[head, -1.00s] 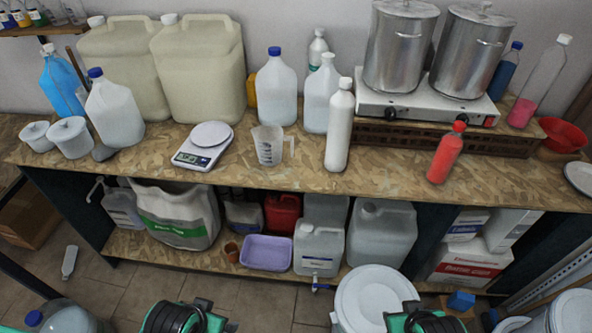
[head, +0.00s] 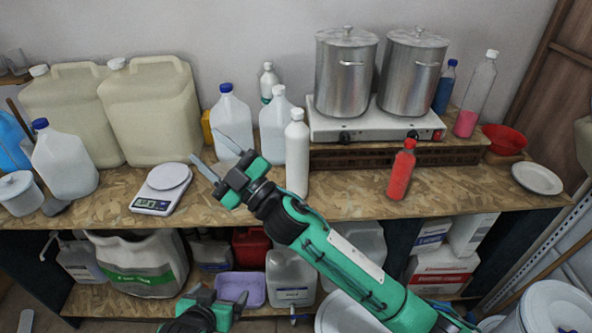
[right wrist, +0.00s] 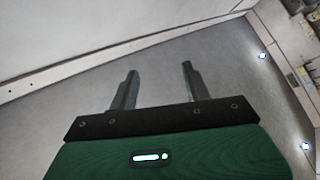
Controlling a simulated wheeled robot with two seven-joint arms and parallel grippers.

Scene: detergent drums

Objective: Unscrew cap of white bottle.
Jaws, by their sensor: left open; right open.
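The slim white bottle (head: 297,155) stands upright on the workbench in the head view, its white cap (head: 297,113) on top. My right gripper (head: 211,154) is open and empty, left of the bottle and apart from it; its forearm crosses in front of the bottle's lower right side. The right wrist view also shows this gripper (right wrist: 158,70), its two fingers spread with nothing between them. My left gripper (head: 220,292) is low at the bottom edge of the head view, open and empty, in front of the lower shelf.
Clear jugs with blue (head: 232,120) and white caps (head: 274,128) stand close left of the bottle. A scale (head: 163,190) is further left. A hot plate (head: 375,124) with two metal pots and a red bottle (head: 401,172) are right. Bench between bottles is bare.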

